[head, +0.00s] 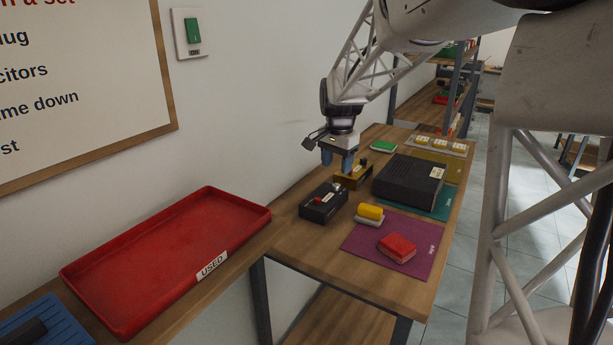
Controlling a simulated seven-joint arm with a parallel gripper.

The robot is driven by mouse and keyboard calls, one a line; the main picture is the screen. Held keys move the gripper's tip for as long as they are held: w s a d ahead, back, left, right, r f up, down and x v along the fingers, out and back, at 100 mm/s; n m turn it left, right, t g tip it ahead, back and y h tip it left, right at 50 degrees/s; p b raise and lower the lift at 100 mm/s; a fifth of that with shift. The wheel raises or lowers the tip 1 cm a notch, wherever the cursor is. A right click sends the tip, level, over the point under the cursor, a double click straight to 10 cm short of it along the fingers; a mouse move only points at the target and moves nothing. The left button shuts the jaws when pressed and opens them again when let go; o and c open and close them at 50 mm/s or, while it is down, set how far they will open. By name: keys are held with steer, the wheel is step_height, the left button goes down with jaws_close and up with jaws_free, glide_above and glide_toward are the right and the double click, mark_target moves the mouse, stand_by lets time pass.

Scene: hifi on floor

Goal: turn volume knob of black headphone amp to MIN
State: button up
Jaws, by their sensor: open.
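A small black box with a red knob or button on it, which looks like the black headphone amp (323,206), sits on the wooden table near the wall. Its knob setting and any MIN mark are too small to read. My gripper (337,163) points down with its two blue-grey fingers apart and empty. In the picture it is just above and behind the black amp, next to a similar yellow-brown box (352,180) with knobs. I cannot tell whether the fingers touch that box; they appear clear of the black amp.
A larger black box (408,180) stands to the right on a teal mat. A yellow block (370,212) and a red block (397,248) are in front, the red one on a purple mat (362,244). A red tray marked USED (150,265) lies at left.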

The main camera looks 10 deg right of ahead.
mark_target(336, 185)
steer(key=w+d+f+m, duration=0.1)
steer(key=w+f, duration=0.1)
steer(key=w, duration=0.2)
steer(key=w+d+f+m, duration=0.1)
steer(key=w+d+f, duration=0.1)
steer(key=w, duration=0.3)
steer(key=w+d+f+m, duration=0.1)
steer(key=w+d+f, duration=0.1)
steer(key=w, duration=0.3)
steer(key=shift+d+f+m+g, duration=0.1)
steer(key=shift+f+m+g, duration=0.3)
steer(key=shift+f, duration=0.1)
steer(key=shift+f, duration=3.9)
steer(key=shift+c, duration=0.4)
steer(key=c, duration=0.8)
steer(key=shift+c, duration=0.2)
